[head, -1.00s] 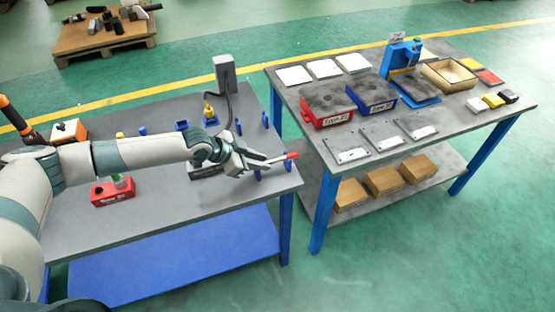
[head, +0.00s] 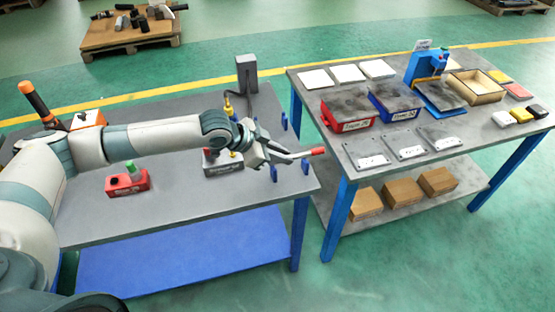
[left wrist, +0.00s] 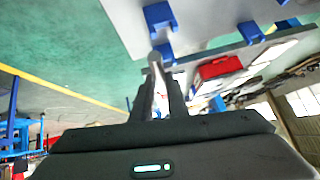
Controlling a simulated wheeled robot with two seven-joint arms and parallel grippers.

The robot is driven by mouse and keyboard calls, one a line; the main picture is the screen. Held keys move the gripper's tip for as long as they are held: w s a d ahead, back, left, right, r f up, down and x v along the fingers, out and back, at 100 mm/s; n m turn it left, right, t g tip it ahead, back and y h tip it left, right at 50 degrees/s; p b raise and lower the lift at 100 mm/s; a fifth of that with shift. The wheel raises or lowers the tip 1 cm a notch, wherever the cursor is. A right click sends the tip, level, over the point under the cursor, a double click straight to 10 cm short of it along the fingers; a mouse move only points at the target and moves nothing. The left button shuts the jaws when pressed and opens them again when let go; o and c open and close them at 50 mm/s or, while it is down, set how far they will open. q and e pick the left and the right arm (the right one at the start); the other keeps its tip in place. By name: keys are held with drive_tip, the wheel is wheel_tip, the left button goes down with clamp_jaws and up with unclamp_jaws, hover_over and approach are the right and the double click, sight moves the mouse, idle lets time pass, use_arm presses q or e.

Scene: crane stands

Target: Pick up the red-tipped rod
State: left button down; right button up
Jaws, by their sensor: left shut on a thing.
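The red-tipped rod (head: 318,150) is a thin grey rod with a red end, seen in the head view near the right end of the left table. My left gripper (head: 292,156) is shut on it, and the red end points right. The rod appears to be above two blue upright holders (head: 274,173) at the table's right end. In the left wrist view the fingers of my left gripper (left wrist: 160,95) close around the rod, whose round grey end (left wrist: 155,57) faces away. The finger contact is partly hidden. My right gripper is not in view.
The left table (head: 190,205) also bears a red block (head: 127,183), a grey block (head: 222,168) and a grey post (head: 247,75). Beyond a gap stands the right table (head: 330,135) with red and blue bins, white plates and a blue press (head: 428,68).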

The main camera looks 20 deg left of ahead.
use_arm(q)
drive_tip(key=s+d+r+b, duration=0.2)
drive_tip(key=s+d+r, duration=0.3)
drive_tip(key=d, duration=0.2)
drive_tip(key=shift+s+r, duration=0.25)
drive_tip(key=shift+r, duration=0.1)
